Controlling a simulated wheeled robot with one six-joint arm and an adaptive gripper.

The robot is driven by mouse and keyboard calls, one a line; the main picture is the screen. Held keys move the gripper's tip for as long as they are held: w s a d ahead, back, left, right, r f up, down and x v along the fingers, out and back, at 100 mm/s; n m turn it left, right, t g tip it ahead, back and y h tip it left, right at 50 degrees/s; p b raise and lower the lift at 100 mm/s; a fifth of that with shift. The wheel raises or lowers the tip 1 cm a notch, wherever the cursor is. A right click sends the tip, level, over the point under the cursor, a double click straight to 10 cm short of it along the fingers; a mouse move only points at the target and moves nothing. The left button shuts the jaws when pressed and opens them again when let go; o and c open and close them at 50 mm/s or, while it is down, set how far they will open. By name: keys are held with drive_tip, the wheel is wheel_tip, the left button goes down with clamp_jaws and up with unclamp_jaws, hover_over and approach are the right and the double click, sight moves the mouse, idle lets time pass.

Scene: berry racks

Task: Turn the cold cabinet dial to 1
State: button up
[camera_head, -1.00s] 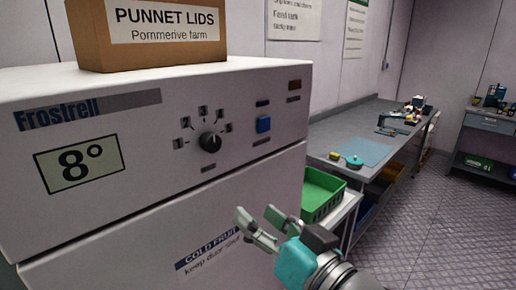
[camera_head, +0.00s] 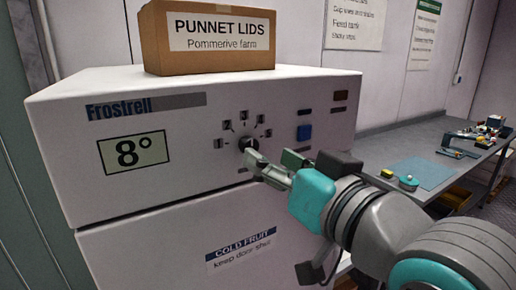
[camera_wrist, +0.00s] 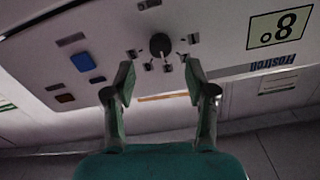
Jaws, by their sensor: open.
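The black dial (camera_head: 247,145) is on the upper front panel of the white cold cabinet (camera_head: 75,165), with number labels in an arc around it. The label at the far left of the arc looks like 1. I cannot tell which number the dial points to. My gripper (camera_head: 273,162) is just in front of the panel, at the dial's lower right, and partly overlaps it in the head view. In the wrist view, the picture is upside down; the dial (camera_wrist: 160,45) shows beyond and between the open fingers of my gripper (camera_wrist: 160,76). No contact is visible.
A blue button (camera_head: 304,132) and a dark red square (camera_head: 340,96) are right of the dial. A display (camera_head: 134,152) reads 8°. A cardboard PUNNET LIDS box (camera_head: 207,40) stands on top. A grey workbench (camera_head: 400,140) with small items runs along the right.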

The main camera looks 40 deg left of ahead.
sight(256, 149)
drive_tip(key=shift+x, duration=2.65)
clamp_jaws()
